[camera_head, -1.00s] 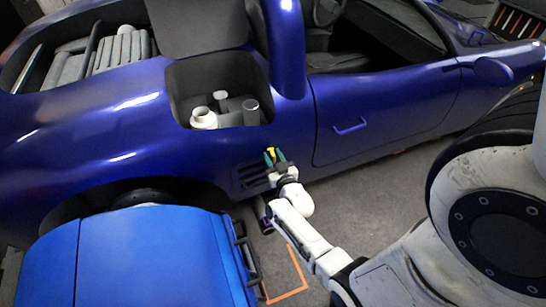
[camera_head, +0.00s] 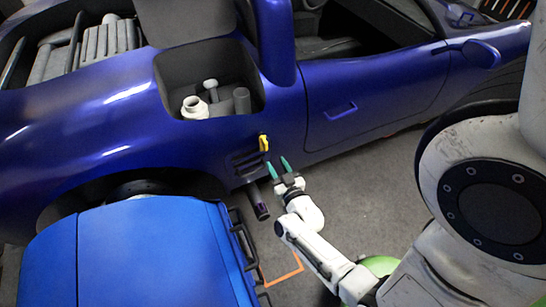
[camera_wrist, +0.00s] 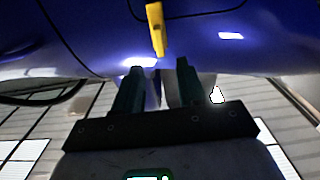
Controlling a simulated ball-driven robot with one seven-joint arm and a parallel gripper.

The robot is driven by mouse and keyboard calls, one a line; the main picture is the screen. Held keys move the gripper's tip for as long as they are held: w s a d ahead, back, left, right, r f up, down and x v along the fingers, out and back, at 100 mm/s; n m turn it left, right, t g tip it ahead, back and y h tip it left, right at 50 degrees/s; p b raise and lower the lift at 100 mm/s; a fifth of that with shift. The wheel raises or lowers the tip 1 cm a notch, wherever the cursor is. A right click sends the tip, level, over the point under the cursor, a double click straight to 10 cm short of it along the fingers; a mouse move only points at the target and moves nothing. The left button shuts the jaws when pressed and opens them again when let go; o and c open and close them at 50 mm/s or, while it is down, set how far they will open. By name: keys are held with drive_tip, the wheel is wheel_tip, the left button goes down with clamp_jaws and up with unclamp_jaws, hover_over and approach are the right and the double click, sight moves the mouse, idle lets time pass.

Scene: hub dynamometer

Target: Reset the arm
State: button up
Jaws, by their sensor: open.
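My gripper (camera_head: 278,166) is open and empty, with two green fingers, in front of the blue car's side. It also shows in the wrist view (camera_wrist: 161,80), its fingers apart with nothing between them. A small yellow piece (camera_head: 264,143) is on the car's side just above and left of the fingertips. In the wrist view the yellow piece (camera_wrist: 156,28) stands ahead of the fingers, apart from them. My white arm reaches up from the lower right.
The blue car (camera_head: 110,130) fills the back, with an open bay (camera_head: 172,70) holding white and grey cylinders. A blue cabinet (camera_head: 150,250) with dark handles stands at lower left. A dark cylinder (camera_head: 258,205) juts out below the vents. Grey floor (camera_head: 370,190) is clear to the right.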

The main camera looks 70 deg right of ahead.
drive_tip(key=shift+s+a, duration=0.2)
idle(0.5)
